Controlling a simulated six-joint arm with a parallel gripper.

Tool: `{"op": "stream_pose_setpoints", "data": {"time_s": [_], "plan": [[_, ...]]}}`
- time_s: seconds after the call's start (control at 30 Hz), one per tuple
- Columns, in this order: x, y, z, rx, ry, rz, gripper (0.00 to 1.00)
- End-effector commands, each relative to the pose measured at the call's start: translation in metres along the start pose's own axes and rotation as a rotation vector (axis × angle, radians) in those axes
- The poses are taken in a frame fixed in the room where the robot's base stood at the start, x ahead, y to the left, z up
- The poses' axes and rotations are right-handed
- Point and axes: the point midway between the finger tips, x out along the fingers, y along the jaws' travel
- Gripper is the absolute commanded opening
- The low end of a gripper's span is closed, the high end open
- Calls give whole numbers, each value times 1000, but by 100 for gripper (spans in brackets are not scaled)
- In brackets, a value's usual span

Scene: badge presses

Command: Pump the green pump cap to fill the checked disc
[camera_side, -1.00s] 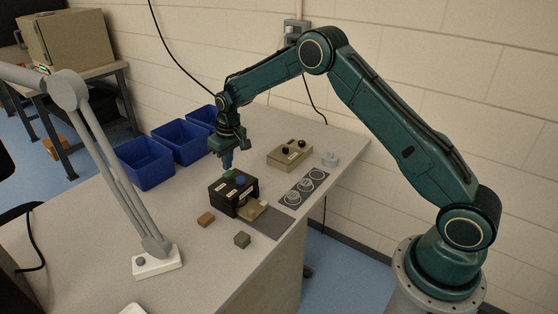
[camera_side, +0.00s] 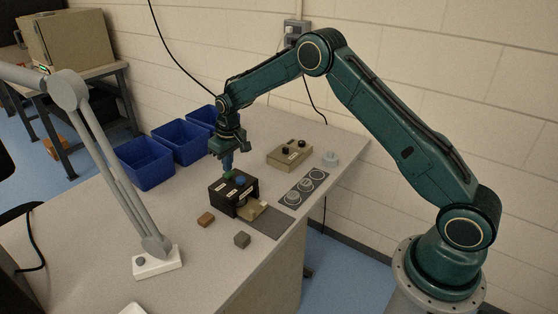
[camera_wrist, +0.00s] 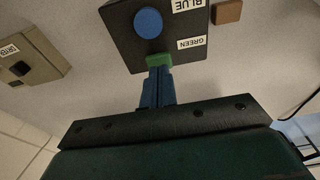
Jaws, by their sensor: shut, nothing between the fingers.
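The black press box (camera_side: 222,197) stands on the table with a green pump cap (camera_side: 228,174) and a blue cap (camera_side: 241,181) on top. In the wrist view, the green cap (camera_wrist: 158,60) is partly hidden behind the fingertips, beside the round blue cap (camera_wrist: 148,23) and a "GREEN" label. My gripper (camera_side: 227,168) points down with its fingers shut and empty, right at the green cap. In the wrist view my gripper (camera_wrist: 159,72) overlaps the cap's edge; I cannot tell whether it touches. I cannot make out the checked disc's pattern.
A tan tray (camera_side: 253,210) juts from the press's front. A dark strip with several rings (camera_side: 292,198) and a beige box with black knobs (camera_side: 276,157) lie to the right. Brown (camera_side: 206,219) and grey (camera_side: 242,240) blocks sit in front. Blue bins (camera_side: 145,170) stand behind left.

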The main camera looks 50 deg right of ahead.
Motion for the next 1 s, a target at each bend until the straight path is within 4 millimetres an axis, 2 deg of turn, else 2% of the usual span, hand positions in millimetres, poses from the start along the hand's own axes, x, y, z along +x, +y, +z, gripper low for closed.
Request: {"op": "stream_pose_setpoints", "data": {"time_s": [0.43, 1.0], "plan": [[10, 0, 2, 0, -1, 0, 0], [12, 0, 2, 0, -2, 0, 0]]}}
